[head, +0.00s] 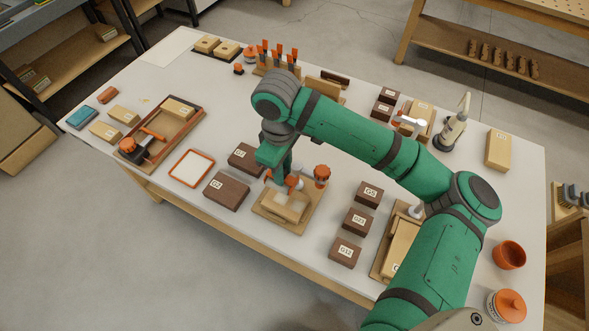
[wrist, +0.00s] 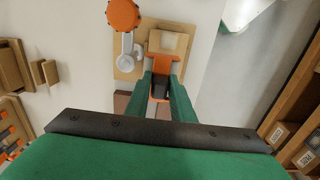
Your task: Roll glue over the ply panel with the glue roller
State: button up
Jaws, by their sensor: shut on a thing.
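My gripper (head: 283,174) is over the front middle of the bench, pointing down. In the wrist view its two green fingers (wrist: 164,85) are shut on the glue roller (wrist: 163,62), which has an orange frame and a dark handle. The pale ply panel (head: 287,207) lies on a wider tan base board (head: 263,213). It also shows in the wrist view (wrist: 168,42), just beyond the roller. The roller overlaps the panel's near edge in that view; I cannot tell whether they touch. My gripper and the roller hide part of the panel in the head view.
A clamp with an orange knob (head: 322,172) stands at the base board's edge, close to my gripper. Dark labelled blocks (head: 227,191) flank the board. An orange-rimmed white tray (head: 192,168) lies to the left. An orange pot (head: 509,254) stands at the right.

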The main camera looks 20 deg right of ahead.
aim_at(278, 187)
jog(key=shift+f, duration=2.75)
jog(key=shift+f, duration=0.65)
jog(key=shift+s+a, duration=0.1)
jog(key=shift+s+a+r, duration=0.1)
jog(key=shift+s+a, duration=0.6)
jog(key=shift+a, duration=0.15)
jog(key=shift+w+d, duration=0.15)
jog(key=shift+w+d, duration=0.6)
jog(key=shift+d, duration=0.25)
jog(key=shift+a, duration=0.1)
jog(key=shift+s+a+f, duration=0.2)
jog(key=shift+s+a, duration=0.6)
jog(key=shift+a, duration=0.15)
